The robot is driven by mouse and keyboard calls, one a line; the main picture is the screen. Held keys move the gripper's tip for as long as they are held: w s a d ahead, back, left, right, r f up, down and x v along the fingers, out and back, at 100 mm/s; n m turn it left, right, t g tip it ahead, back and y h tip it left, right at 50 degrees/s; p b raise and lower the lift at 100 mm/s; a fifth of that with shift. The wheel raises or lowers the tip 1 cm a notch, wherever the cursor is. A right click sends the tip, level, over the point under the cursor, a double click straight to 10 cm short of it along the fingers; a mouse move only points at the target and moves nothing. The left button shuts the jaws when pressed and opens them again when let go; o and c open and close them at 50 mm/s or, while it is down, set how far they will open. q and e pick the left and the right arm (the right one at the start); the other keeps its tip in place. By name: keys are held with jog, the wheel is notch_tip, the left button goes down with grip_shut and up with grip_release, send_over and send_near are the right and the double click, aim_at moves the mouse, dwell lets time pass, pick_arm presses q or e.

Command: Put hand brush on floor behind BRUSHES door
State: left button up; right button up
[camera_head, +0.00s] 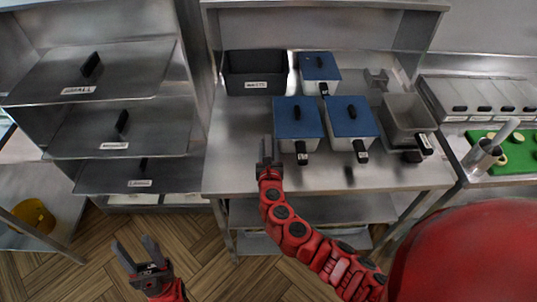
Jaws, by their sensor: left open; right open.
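I cannot make out a hand brush in this view. At the left, a metal cabinet has three labelled panels with black handles: an upper one (120,68), a middle one (160,127) and a lower one (175,175). My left gripper (138,252) is open and empty, above the wooden floor (100,280) in front of the cabinet. My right gripper (266,152) is open, with its fingers up over the left part of the steel counter (235,150).
On the counter stand a black bin (255,85), several blue-lidded containers (296,118) and a grey open pan (405,112). A green board (515,160) and a metal cup (482,155) are at the right. A yellow bucket (35,215) is at the far left.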

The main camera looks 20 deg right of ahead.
jog(key=shift+x, duration=0.85)
jog(key=shift+s, duration=0.1)
grip_shut()
